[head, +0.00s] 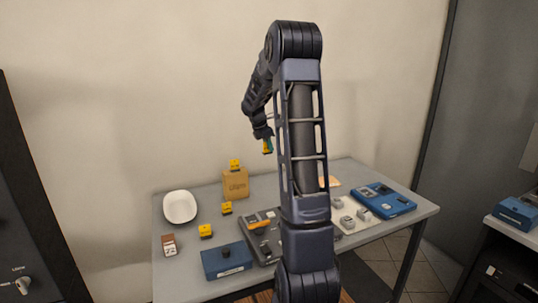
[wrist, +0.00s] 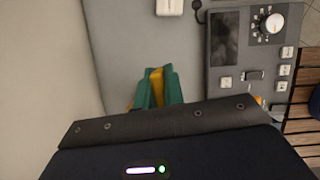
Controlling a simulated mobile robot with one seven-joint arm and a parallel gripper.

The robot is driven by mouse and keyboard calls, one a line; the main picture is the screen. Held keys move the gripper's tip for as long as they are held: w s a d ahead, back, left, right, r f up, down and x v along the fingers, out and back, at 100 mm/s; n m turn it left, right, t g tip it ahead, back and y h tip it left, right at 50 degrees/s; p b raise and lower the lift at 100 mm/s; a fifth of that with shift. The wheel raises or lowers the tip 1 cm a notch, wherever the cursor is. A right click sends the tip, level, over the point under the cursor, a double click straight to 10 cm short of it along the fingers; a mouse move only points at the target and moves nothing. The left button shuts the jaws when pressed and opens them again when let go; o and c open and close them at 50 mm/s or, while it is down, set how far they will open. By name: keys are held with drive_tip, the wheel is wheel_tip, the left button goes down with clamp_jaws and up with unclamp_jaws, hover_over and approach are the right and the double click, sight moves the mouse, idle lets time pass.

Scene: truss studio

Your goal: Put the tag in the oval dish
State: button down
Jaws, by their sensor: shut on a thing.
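The oval dish (head: 180,207) is white and looks empty; it stands at the back left of the table in the head view. My gripper (head: 267,147) is held in the air above the table's back edge, to the right of the dish and well apart from it. In the wrist view, the green fingers of my gripper (wrist: 158,72) are shut on a narrow yellow thing, the tag (wrist: 156,88). Much of the tag is hidden by the fingers and the gripper body. The dish is not in the wrist view.
A cardboard box (head: 236,185) with a yellow block (head: 235,165) on top stands right of the dish. Two yellow blocks (head: 226,208) (head: 205,230), a brown-and-white item (head: 169,245) and a blue box (head: 226,260) lie nearer. A grey device (wrist: 250,50) with a dial lies below my gripper.

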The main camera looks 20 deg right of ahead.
drive_tip(key=w+a+n+t, duration=0.1)
drive_tip(key=w+a+n, duration=0.15)
drive_tip(key=a, duration=0.75)
drive_tip(key=w+a+n, duration=0.1)
drive_tip(key=w+a, duration=0.3)
drive_tip(key=a, duration=0.5)
drive_tip(key=n+t+y, duration=0.1)
drive_tip(key=n+t, duration=0.1)
drive_tip(key=n, duration=0.2)
hover_over(185, 207)
drive_tip(key=s+a, duration=0.1)
drive_tip(key=a, duration=0.1)
wheel_tip(185, 207, down, 12)
drive_tip(key=shift+s+d+f, duration=0.1)
drive_tip(key=shift+d+f, duration=0.05)
drive_tip(key=shift+f, duration=5.45)
drive_tip(key=c, duration=1.4)
unclamp_jaws()
